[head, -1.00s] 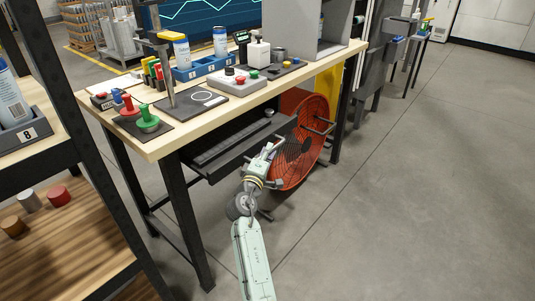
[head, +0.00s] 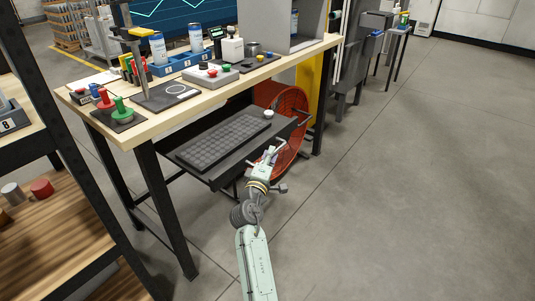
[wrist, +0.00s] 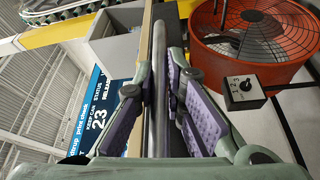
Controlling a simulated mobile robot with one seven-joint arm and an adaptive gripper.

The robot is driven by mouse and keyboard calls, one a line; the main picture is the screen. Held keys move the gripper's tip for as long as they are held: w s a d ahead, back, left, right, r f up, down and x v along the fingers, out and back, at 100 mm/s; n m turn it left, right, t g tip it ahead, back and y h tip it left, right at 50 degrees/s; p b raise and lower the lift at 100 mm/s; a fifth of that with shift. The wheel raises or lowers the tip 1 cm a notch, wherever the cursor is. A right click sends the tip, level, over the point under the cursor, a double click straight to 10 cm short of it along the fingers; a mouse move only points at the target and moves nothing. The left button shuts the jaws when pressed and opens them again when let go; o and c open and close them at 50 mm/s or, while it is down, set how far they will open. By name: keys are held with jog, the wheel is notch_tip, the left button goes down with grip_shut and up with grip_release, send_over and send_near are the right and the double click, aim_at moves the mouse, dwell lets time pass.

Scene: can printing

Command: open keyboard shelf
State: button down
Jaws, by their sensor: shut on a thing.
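The dark keyboard shelf (head: 238,160) stands well out from under the wooden workbench in the head view. A black keyboard (head: 222,140) lies on it, with a small pale round-topped thing (head: 268,113) near its right end. My gripper (head: 268,160) is at the shelf's front edge. In the wrist view, my gripper's purple-padded fingers (wrist: 160,105) are closed around a long, thin grey bar (wrist: 159,50), which runs between them. The join between bar and shelf is hidden by my gripper in the head view.
The workbench (head: 135,135) carries cans, stamps and a button box above the shelf. An orange fan (head: 292,145) stands close behind the shelf's right end, and also shows in the wrist view (wrist: 250,35). A rack is at left. Floor (head: 400,200) at right is clear.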

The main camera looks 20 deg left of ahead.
dwell(0.3)
jog(key=c, duration=1.7)
grip_release()
jog(key=shift+o, duration=0.2)
jog(key=shift+s, duration=0.1)
jog(key=s, duration=1.1)
jog(key=shift+s+d+f, duration=0.3)
jog(key=shift+s+f, duration=0.1)
jog(key=shift+f, duration=0.05)
